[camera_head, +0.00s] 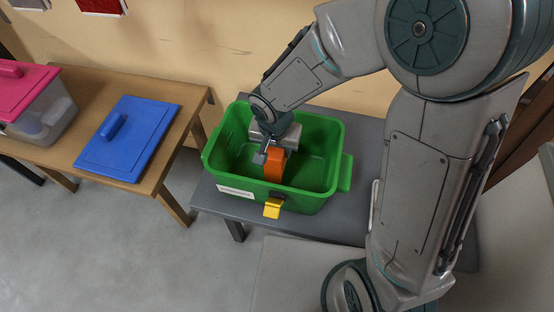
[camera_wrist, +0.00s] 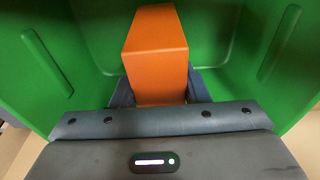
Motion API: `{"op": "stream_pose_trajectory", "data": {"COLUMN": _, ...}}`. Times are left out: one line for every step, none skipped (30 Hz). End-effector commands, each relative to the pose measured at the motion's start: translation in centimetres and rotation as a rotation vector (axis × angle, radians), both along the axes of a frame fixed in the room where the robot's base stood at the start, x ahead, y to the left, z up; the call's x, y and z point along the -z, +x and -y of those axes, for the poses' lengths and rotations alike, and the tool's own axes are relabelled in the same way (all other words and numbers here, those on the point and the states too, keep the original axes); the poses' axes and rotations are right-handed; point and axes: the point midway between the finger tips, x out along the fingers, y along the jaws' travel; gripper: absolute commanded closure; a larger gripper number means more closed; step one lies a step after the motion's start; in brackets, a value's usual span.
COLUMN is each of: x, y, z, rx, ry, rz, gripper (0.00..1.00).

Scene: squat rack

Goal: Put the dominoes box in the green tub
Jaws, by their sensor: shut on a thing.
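The green tub (camera_head: 320,172) stands open on a dark grey table, with a white label and a yellow latch on its front side. My gripper (camera_head: 272,162) is down inside the tub, toward its left half. It is shut on an orange box (camera_head: 274,168), which I take to be the dominoes box. In the wrist view the orange box (camera_wrist: 155,50) stands up between my fingers (camera_wrist: 158,88), with the green tub walls (camera_wrist: 90,30) around it. No print shows on the box. Whether the box touches the tub floor cannot be told.
A wooden table (camera_head: 165,165) at the left holds a blue lid (camera_head: 130,140) with a handle and a clear bin (camera_head: 52,118) with a pink lid (camera_head: 25,90). The right part of the tub's inside looks empty. A tan wall (camera_head: 190,50) stands behind.

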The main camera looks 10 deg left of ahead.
Motion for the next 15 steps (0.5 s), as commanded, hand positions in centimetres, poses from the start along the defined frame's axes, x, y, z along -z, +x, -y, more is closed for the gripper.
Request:
{"op": "stream_pose_trajectory", "data": {"x": 0.4, "y": 0.0, "z": 0.0, "rx": -0.001, "ry": 0.0, "rz": 0.0, "gripper": 0.91}}
{"op": "stream_pose_trajectory", "data": {"x": 0.6, "y": 0.0, "z": 0.0, "rx": -0.001, "ry": 0.0, "rz": 0.0, "gripper": 0.91}}
{"op": "stream_pose_trajectory", "data": {"x": 1.0, "y": 0.0, "z": 0.0, "rx": -0.001, "ry": 0.0, "rz": -0.001, "gripper": 0.91}}
{"op": "stream_pose_trajectory", "data": {"x": 1.4, "y": 0.0, "z": 0.0, "rx": -0.001, "ry": 0.0, "rz": -0.001, "gripper": 0.91}}
{"op": "stream_pose_trajectory", "data": {"x": 1.9, "y": 0.0, "z": 0.0, "rx": -0.001, "ry": 0.0, "rz": -0.001, "gripper": 0.91}}
{"op": "stream_pose_trajectory", "data": {"x": 2.6, "y": 0.0, "z": 0.0, "rx": -0.001, "ry": -0.001, "rz": -0.002, "gripper": 0.91}}
{"op": "stream_pose_trajectory", "data": {"x": 3.0, "y": 0.0, "z": 0.0, "rx": -0.002, "ry": -0.001, "rz": -0.002, "gripper": 0.91}}
{"op": "stream_pose_trajectory", "data": {"x": 3.5, "y": 0.0, "z": 0.0, "rx": -0.001, "ry": -0.001, "rz": -0.002, "gripper": 0.91}}
{"op": "stream_pose_trajectory", "data": {"x": 3.9, "y": 0.0, "z": 0.0, "rx": -0.001, "ry": -0.001, "rz": -0.002, "gripper": 0.91}}
{"op": "stream_pose_trajectory", "data": {"x": 4.0, "y": 0.0, "z": 0.0, "rx": -0.001, "ry": -0.001, "rz": -0.001, "gripper": 0.91}}
{"op": "stream_pose_trajectory", "data": {"x": 4.0, "y": 0.0, "z": 0.0, "rx": -0.001, "ry": 0.0, "rz": 0.0, "gripper": 0.91}}
{"op": "stream_pose_trajectory", "data": {"x": 4.0, "y": 0.0, "z": 0.0, "rx": 0.0, "ry": 0.0, "rz": 0.001, "gripper": 0.91}}
{"op": "stream_pose_trajectory", "data": {"x": 3.9, "y": 0.0, "z": 0.0, "rx": 0.0, "ry": 0.001, "rz": 0.001, "gripper": 0.91}}
{"op": "stream_pose_trajectory", "data": {"x": 3.9, "y": 0.0, "z": 0.0, "rx": 0.0, "ry": 0.001, "rz": 0.001, "gripper": 0.91}}
{"op": "stream_pose_trajectory", "data": {"x": 3.8, "y": 0.0, "z": 0.0, "rx": 0.0, "ry": 0.001, "rz": 0.001, "gripper": 0.91}}
